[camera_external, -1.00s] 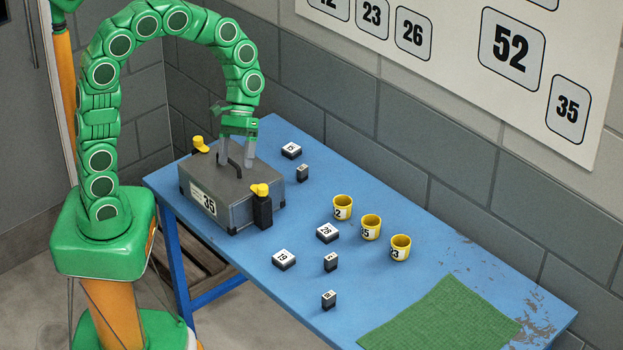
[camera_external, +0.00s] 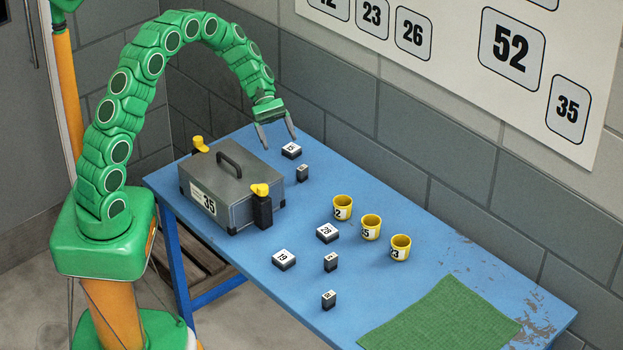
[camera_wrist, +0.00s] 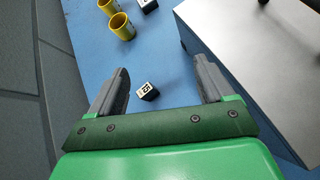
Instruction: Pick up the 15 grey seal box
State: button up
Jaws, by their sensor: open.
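A small dark box with a white label that seems to read 15 (camera_wrist: 148,92) lies between the lines of my fingers in the wrist view, beyond their tips. In the external view, a flat box with a white numbered top (camera_external: 291,151) lies just below my gripper (camera_external: 277,136), and a smaller upright dark box (camera_external: 302,172) stands beside it. I cannot tell for sure which of these two the wrist view shows. My gripper is open and empty above the table, its fingers spread (camera_wrist: 163,72) in the wrist view.
A grey case marked 35 (camera_external: 207,180) with yellow latches stands left of the boxes. Yellow cups (camera_external: 370,227) and several other numbered boxes (camera_external: 284,260) stand further right on the blue table (camera_external: 420,255). A green mat (camera_external: 445,315) lies at the right. The wall borders the back edge.

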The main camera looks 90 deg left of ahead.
aim_at(287, 147)
jog(key=s+a+f+n+t, duration=0.1)
jog(key=a+f+n, duration=0.1)
jog(key=a, duration=0.4)
jog(key=s+a+f+n+t, duration=0.2)
jog(key=a+f, duration=0.3)
jog(key=a, duration=0.1)
jog(key=s+a+f+n+t+y, duration=0.1)
jog(key=s+a+f+n+t, duration=0.1)
jog(key=a, duration=0.4)
jog(key=shift+a+f+n, duration=0.25)
jog(key=shift+f+n, duration=0.25)
jog(key=shift+f, duration=0.15)
jog(key=shift+x, duration=3.8)
jog(key=shift+w+a+r, duration=0.1)
jog(key=shift+c, duration=0.3)
jog(key=c, duration=1.1)
